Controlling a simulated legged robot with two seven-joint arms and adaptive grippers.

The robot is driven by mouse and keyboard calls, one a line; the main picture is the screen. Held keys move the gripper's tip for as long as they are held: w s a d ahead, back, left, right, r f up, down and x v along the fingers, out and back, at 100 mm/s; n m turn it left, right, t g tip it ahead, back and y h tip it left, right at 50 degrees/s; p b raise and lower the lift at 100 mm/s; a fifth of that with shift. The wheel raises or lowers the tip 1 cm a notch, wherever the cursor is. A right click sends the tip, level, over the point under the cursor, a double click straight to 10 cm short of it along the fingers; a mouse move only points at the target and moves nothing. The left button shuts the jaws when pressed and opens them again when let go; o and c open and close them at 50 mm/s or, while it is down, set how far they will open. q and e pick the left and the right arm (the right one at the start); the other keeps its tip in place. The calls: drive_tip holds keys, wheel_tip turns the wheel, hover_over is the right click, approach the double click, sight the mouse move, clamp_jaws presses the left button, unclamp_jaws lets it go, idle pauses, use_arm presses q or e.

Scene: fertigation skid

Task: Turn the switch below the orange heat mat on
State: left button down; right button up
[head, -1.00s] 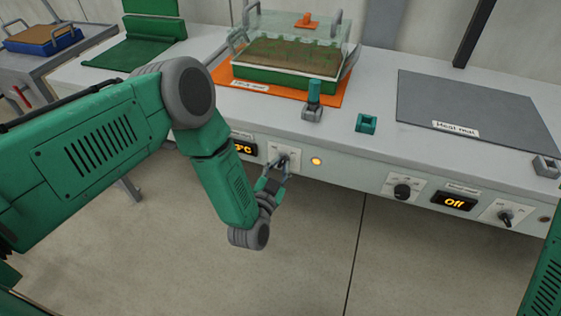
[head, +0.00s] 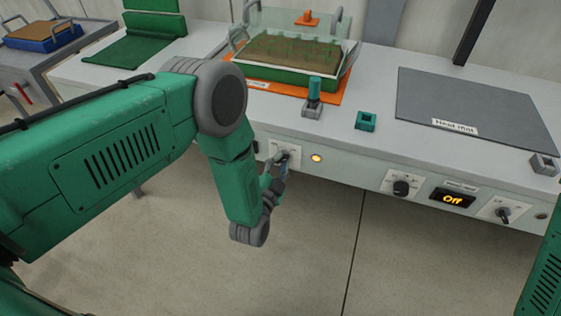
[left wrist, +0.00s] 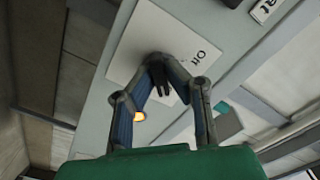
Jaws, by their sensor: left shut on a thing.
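The orange heat mat (head: 336,92) lies on the bench under a green seed tray with a clear cover. Below it, on the bench front, is a white switch plate (head: 262,148) with a dark knob. My left gripper (head: 281,160) is at this plate, shut on the knob. In the left wrist view the two fingers (left wrist: 160,68) close around the black knob (left wrist: 161,83), with the word "Off" on the plate (left wrist: 183,42) beside it. The fingers partly hide the knob, so its exact setting is unclear. My right gripper is out of view.
A lit amber lamp (head: 316,158) sits right of the switch. Small teal-and-grey fittings stand on the bench edge. Floor below is clear.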

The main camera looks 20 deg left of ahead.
use_arm(q)
drive_tip(key=shift+d, duration=0.1)
drive_tip(key=c, duration=1.6)
unclamp_jaws()
drive_tip(key=s, duration=1.2)
drive_tip(key=shift+f, duration=0.1)
drive_tip(key=s+a+f+n+g, duration=0.2)
drive_tip(key=s+a+f+g, duration=0.1)
drive_tip(key=a+f+g, duration=0.2)
drive_tip(key=s+a+n+g, duration=0.3)
drive_tip(key=s+g, duration=0.3)
drive_tip(key=s, duration=0.4)
drive_tip(key=s+a+n+g, duration=0.3)
drive_tip(key=s+g, duration=0.3)
drive_tip(key=s, duration=0.5)
drive_tip(key=shift+a+n+y, duration=0.25)
drive_tip(key=shift+n+y, duration=0.05)
drive_tip(key=shift+n, duration=0.2)
